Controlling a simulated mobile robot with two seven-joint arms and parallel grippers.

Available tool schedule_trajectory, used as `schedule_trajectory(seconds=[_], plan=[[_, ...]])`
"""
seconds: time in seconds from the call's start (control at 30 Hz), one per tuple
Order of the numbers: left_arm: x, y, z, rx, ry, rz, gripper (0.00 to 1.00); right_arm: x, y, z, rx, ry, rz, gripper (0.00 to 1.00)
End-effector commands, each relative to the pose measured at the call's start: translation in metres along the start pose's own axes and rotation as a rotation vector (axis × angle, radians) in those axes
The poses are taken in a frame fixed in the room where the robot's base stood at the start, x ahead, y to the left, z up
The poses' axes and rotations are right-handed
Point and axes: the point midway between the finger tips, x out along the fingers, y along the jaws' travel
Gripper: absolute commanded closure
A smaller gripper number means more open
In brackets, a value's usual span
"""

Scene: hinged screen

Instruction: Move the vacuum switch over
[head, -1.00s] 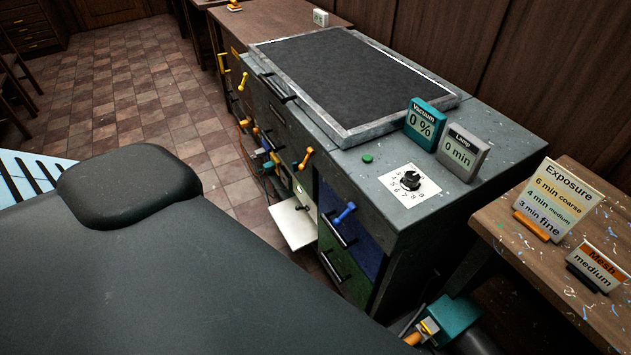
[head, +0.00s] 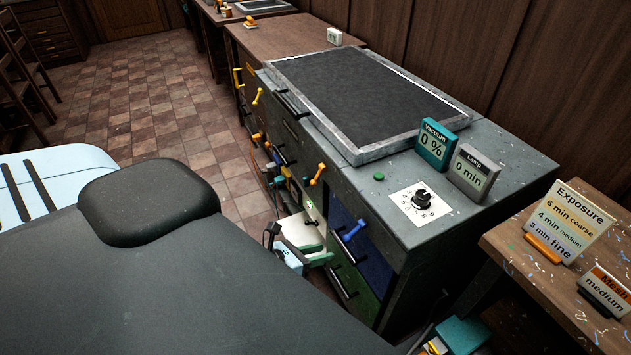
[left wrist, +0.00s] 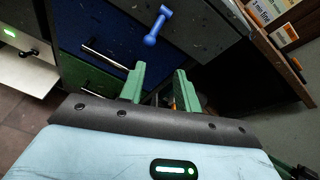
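The teal Vacuum display (head: 436,144) stands on the grey cabinet and reads 0 %. A teal box (head: 462,335) with a yellow part (head: 435,346) sits low by the cabinet's right end, cut by the bottom edge. I cannot tell for certain whether that yellow part is the vacuum switch. My left gripper (head: 318,254) is low in front of the cabinet's drawers. In the left wrist view its green fingers (left wrist: 160,88) are apart, with nothing held between them. A small orange thing shows behind the right finger, mostly hidden. My right gripper is out of view.
A blue lever (head: 354,230) and an orange lever (head: 318,174) stick out from the cabinet front. The white pull-out panel (head: 300,231) is beside my left gripper. A dial (head: 422,201) and green button (head: 379,177) are on top. A side table (head: 540,290) stands right.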

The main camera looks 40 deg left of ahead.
Motion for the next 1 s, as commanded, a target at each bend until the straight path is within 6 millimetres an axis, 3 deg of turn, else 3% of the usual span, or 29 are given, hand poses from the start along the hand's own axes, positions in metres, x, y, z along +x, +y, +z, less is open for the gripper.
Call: schedule_trajectory(seconds=[0.1, 0.23, 0.57, 1.0], plan=[[0.005, 0.012, 0.011, 0.218, 0.033, -0.001, 0.67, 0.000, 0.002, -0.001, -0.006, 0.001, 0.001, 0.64], [0.007, 0.020, 0.015, 0.332, 0.054, 0.001, 0.67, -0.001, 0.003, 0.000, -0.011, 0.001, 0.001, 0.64], [0.013, 0.021, 0.014, 0.352, 0.058, 0.002, 0.67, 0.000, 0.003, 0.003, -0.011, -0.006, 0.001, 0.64], [0.064, 0.022, 0.008, 0.347, 0.060, 0.002, 0.67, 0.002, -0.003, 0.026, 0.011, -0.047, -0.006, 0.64]])
